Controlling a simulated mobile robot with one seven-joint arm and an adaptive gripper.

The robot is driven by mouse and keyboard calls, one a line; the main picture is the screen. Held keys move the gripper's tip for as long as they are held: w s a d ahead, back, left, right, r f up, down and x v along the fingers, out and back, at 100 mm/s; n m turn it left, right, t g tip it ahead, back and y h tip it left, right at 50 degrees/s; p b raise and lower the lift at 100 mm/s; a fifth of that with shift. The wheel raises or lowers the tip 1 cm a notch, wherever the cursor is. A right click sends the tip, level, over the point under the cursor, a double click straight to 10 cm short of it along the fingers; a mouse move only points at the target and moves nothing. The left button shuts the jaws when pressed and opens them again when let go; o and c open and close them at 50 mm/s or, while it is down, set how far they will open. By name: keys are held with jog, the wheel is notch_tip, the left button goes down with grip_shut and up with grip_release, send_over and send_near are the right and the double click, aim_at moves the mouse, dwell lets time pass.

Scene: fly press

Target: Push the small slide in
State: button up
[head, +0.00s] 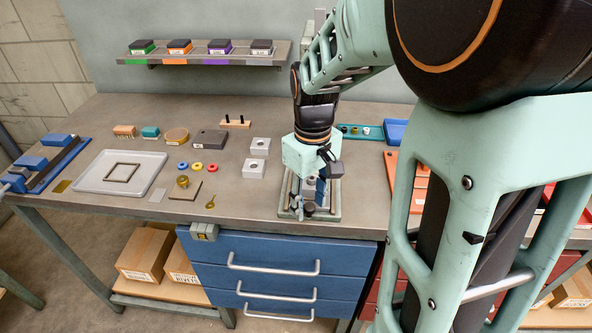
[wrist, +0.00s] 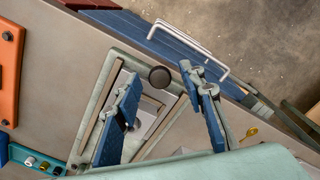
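The small press (head: 287,211) stands on the bench below my gripper (head: 313,187). In the wrist view its pale green base (wrist: 112,68) frames a grey plate with a round, dark-centred part. A dark round knob (wrist: 160,77) shows at the front side of the press; it also shows in the head view (head: 309,208). In the wrist view my gripper (wrist: 163,122) is open, its two blue-padded fingers wide apart on either side of the plate, with nothing held. I cannot tell which part is the small slide, or whether a finger touches the press.
A blue drawer unit (head: 265,252) with bar handles lies below the bench front. Two grey blocks (head: 254,168) and a brass key-like piece (head: 211,202) lie left of the press. A teal tray (head: 356,133) and orange panel (head: 392,185) are to the right.

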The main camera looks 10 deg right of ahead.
grip_shut()
dwell(0.3)
jog(key=w+d, duration=0.1)
jog(key=w, duration=0.2)
jog(key=w+d+p, duration=0.1)
jog(key=w, duration=0.2)
jog(key=w+d+p, duration=0.1)
jog(key=w, duration=0.3)
jog(key=shift+d+r, duration=0.1)
jog(key=shift+w, duration=0.1)
grip_release()
jog(key=shift+s, duration=0.2)
